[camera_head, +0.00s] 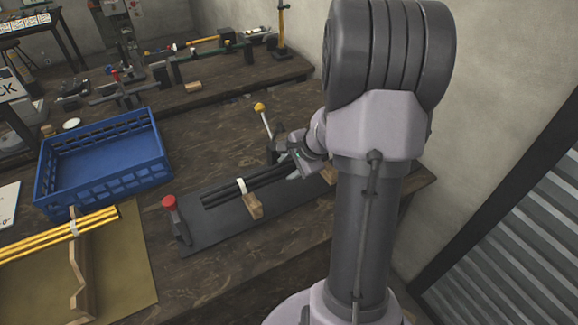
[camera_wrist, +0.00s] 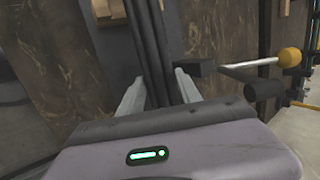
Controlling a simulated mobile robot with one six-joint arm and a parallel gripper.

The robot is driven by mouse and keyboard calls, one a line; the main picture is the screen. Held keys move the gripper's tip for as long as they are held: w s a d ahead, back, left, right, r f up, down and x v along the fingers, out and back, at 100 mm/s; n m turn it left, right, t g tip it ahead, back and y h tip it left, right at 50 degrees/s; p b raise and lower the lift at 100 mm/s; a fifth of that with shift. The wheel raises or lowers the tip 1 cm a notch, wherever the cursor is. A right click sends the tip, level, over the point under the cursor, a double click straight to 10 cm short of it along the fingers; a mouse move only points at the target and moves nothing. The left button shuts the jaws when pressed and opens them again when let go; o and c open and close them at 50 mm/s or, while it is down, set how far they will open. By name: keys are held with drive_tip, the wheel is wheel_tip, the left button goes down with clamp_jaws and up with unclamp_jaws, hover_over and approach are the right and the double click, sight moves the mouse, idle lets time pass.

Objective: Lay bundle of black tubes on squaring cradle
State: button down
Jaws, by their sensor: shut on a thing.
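The bundle of black tubes (camera_head: 230,193) has a white band around it. It lies lengthwise along the squaring cradle (camera_head: 207,231), a dark grey plate with wooden blocks, a red-capped post (camera_head: 172,214) at its left end and a yellow-knobbed lever (camera_head: 263,113) behind. The bundle is over the near wooden block (camera_head: 253,206); I cannot tell whether it rests on it. My gripper (camera_head: 297,168) is shut on the bundle near its right end. In the wrist view the tubes (camera_wrist: 150,45) run between my two fingers (camera_wrist: 158,88). My arm hides part of the cradle's right end.
A blue crate (camera_head: 104,178) stands to the left. Yellow tubes (camera_head: 40,242) lie on another fixture at the lower left. Another wooden block (camera_head: 328,174) shows beside my arm. Tools and fixtures fill the back bench. Bare bench lies in front of the cradle.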

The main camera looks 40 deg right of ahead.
drive_tip(key=shift+f+b, duration=1.35)
drive_tip(key=shift+b, duration=0.15)
drive_tip(key=c, duration=0.7)
unclamp_jaws()
drive_tip(key=shift+c, duration=0.2)
drive_tip(key=p+v, duration=0.8)
drive_tip(key=v, duration=0.9)
drive_tip(key=shift+s+r, duration=0.15)
